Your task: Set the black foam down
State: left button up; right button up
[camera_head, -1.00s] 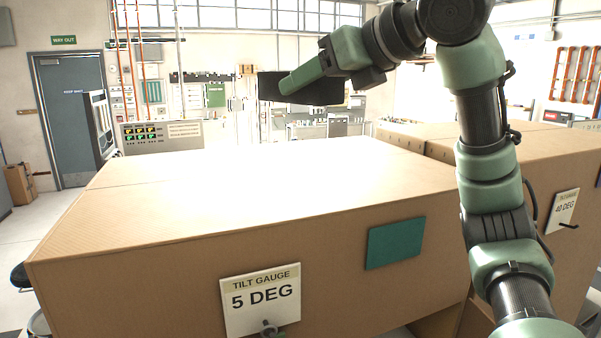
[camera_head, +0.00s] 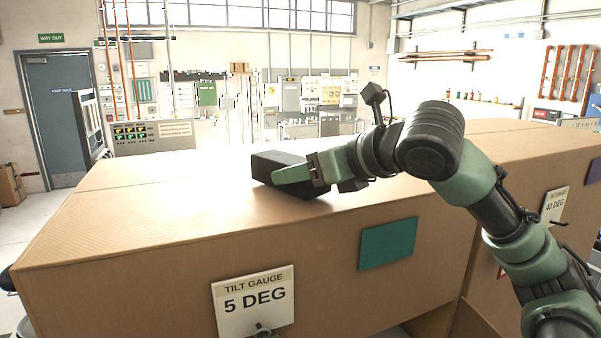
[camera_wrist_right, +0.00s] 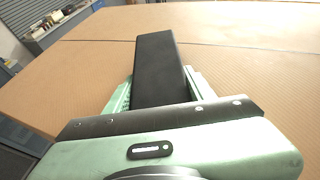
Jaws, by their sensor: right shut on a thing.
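The black foam (camera_head: 268,163) is a dark block at the top of the large cardboard-coloured box (camera_head: 150,215) marked "5 DEG". My right gripper (camera_head: 288,174) is shut on it, with the fingers along its sides. In the right wrist view the foam (camera_wrist_right: 157,68) lies lengthwise between the green fingers, pointing away over the brown top surface. The foam appears at or very near the top; I cannot tell whether its whole underside touches. My left gripper is not in view.
A second box (camera_head: 510,135) with a "40 DEG" sign adjoins on the right. A tilt gauge sign (camera_head: 253,302) and a teal panel (camera_head: 388,243) are on the front face. The top left of the box is clear.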

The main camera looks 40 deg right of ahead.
jog(key=shift+s+f, duration=0.15)
jog(key=shift+f, duration=0.05)
jog(key=shift+f, duration=0.25)
jog(key=o, duration=1.3)
jog(key=shift+r, duration=0.15)
jog(key=shift+r, duration=0.15)
jog(key=b+v, duration=0.3)
jog(key=v, duration=0.8)
jog(key=shift+s+r, duration=0.1)
jog(key=shift+s, duration=0.3)
